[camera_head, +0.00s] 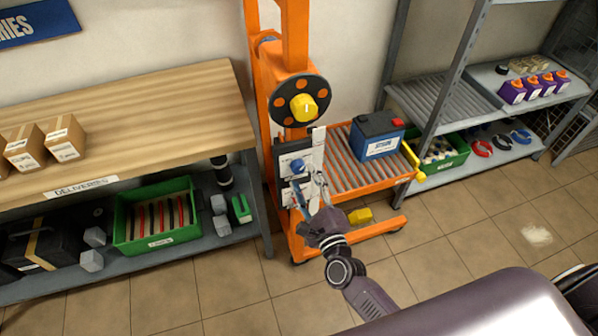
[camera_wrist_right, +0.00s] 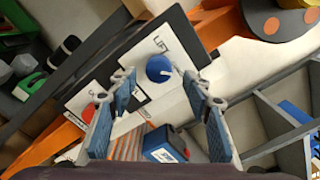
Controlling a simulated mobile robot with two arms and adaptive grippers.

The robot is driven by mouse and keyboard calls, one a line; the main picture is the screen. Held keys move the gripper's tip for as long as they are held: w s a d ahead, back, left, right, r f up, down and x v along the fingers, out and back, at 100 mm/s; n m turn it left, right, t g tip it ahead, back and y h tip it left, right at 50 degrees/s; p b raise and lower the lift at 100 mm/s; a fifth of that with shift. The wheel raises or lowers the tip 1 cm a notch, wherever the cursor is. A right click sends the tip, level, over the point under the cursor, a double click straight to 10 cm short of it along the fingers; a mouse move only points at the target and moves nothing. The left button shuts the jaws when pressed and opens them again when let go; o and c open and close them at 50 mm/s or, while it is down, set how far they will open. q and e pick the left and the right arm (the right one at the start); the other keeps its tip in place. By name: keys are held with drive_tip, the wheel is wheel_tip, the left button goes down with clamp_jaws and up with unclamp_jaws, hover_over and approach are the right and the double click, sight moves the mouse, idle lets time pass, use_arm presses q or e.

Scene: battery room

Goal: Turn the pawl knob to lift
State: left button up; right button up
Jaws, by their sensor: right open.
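The pawl knob (camera_head: 297,166) is a round blue knob with a white pointer line. It sits on a white plate (camera_head: 307,155) on a dark panel of the orange lift. In the right wrist view the blue knob (camera_wrist_right: 158,68) shows between and just beyond my fingertips, with the word "LIFT" printed beside it. My right gripper (camera_head: 309,186) is open and empty, just below and in front of the knob. The right wrist view also shows its spread fingers (camera_wrist_right: 159,84); I cannot tell whether either touches the knob. My left gripper is in neither view.
Above the panel is a black wheel (camera_head: 288,91) with a yellow hub (camera_head: 304,107). A dark blue battery (camera_head: 377,136) stands on the lift's orange roller platform (camera_head: 345,178). A wooden bench (camera_head: 150,105) is on the left, a grey shelf rack (camera_head: 453,70) on the right. Floor at right is mostly clear.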

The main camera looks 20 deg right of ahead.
sight(298, 167)
drive_tip(key=shift+w+a, duration=0.15)
drive_tip(key=shift+w, duration=0.55)
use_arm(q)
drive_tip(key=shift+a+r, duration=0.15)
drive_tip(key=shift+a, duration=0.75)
use_arm(e)
drive_tip(key=shift+w, duration=0.65)
drive_tip(key=shift+c, duration=0.5)
drive_tip(key=c, duration=1)
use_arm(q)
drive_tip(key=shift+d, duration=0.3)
use_arm(e)
drive_tip(key=shift+c, duration=0.2)
